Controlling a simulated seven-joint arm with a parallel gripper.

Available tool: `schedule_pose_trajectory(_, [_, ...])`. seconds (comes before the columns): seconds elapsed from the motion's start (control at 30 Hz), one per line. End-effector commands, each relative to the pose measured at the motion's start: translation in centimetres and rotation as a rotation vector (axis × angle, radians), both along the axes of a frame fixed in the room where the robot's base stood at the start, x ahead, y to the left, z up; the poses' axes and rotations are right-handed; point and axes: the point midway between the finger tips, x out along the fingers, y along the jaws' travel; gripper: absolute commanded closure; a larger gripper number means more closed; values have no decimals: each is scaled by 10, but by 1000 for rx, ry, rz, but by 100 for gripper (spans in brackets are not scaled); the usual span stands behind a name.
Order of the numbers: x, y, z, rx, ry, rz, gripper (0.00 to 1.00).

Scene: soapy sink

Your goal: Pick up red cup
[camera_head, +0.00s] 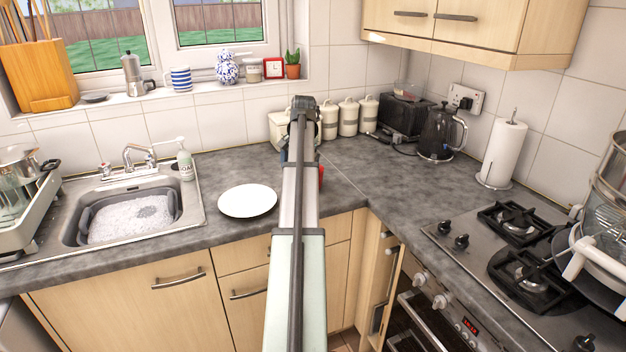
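A small red patch (321,175) shows just right of my arm, over the grey worktop near the middle of the head view. It may be the red cup, but my arm hides most of it, so I cannot make out its shape. My arm reaches forward from the bottom middle over the worktop. My gripper's fingers cannot be made out; they seem hidden behind the arm. I cannot tell whether the gripper touches the red thing.
A white plate (248,201) lies on the worktop left of my arm. The sink (186,216) with suds is further left. Canisters (348,117), a black kettle (438,133) and a paper roll (504,154) stand behind and right. The hob (462,262) is at right.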

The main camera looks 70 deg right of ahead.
Motion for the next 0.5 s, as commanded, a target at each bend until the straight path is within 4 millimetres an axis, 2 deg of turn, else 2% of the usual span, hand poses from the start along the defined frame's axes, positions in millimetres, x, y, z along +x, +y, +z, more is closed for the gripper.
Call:
schedule_pose_trajectory(0.03, [3,-29,18,-15,35,-30,0])
schedule_pose_trajectory(0.1, [1,-48,32,-32,77,-71,0])
schedule_pose_trajectory(0.2, [-2,-66,47,-51,118,-112,0])
schedule_pose_trajectory(0.33, [-5,-74,54,-61,142,-136,0])
schedule_pose_trajectory(0.5, [-7,-74,41,-60,144,-139,0])
